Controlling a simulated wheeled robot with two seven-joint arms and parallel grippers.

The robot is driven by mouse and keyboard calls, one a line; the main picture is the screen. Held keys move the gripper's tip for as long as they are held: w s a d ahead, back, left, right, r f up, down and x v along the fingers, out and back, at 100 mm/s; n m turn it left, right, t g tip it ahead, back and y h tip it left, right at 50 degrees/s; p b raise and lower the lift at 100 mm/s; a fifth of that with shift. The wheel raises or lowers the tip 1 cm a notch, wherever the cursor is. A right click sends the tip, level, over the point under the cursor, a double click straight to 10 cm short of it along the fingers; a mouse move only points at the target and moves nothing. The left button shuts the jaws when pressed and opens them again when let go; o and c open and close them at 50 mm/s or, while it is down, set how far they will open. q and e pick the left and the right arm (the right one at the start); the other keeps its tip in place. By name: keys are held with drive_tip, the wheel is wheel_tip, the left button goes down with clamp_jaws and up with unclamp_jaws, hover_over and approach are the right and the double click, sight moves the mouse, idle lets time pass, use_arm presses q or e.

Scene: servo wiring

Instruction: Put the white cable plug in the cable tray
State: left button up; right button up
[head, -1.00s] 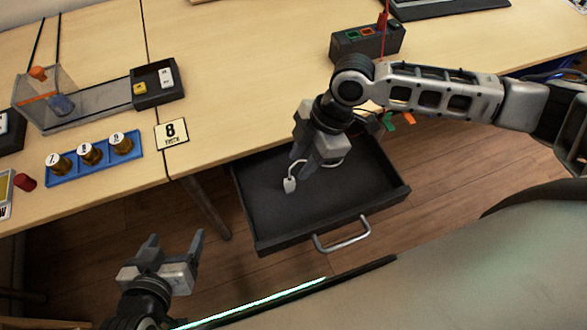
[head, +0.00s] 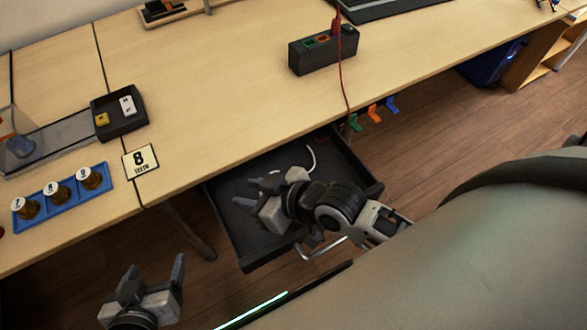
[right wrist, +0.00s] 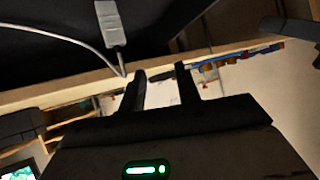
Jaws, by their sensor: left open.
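The cable tray (head: 335,175) is a dark, open drawer below the table edge, with a metal handle in front. A white cable (head: 312,160) curves inside it behind my right gripper. The white cable plug (right wrist: 108,22) lies against the dark tray surface in the right wrist view, beyond the fingertips and apart from them; in the head view it is hard to make out. My right gripper (head: 248,192) is over the tray, fingers spread and pointing left, empty. It also shows in the right wrist view (right wrist: 162,82). My left gripper (head: 155,272) is open and empty, low at left, away from the tray.
Coloured clips (head: 374,112) hang at the table edge. The table's middle is clear.

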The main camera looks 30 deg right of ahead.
drive_tip(key=s+d+f+m+h, duration=0.1)
drive_tip(key=d, duration=0.1)
drive_tip(key=s+d+f+m+h, duration=0.1)
drive_tip(key=s+d, duration=0.1)
drive_tip(key=s+d+f+m+t+h, duration=0.1)
drive_tip(key=d, duration=0.1)
drive_tip(key=shift+s+d+f+m+h, duration=0.1)
drive_tip(key=shift+s+d+m+h, duration=0.15)
drive_tip(key=shift+m+h, duration=0.05)
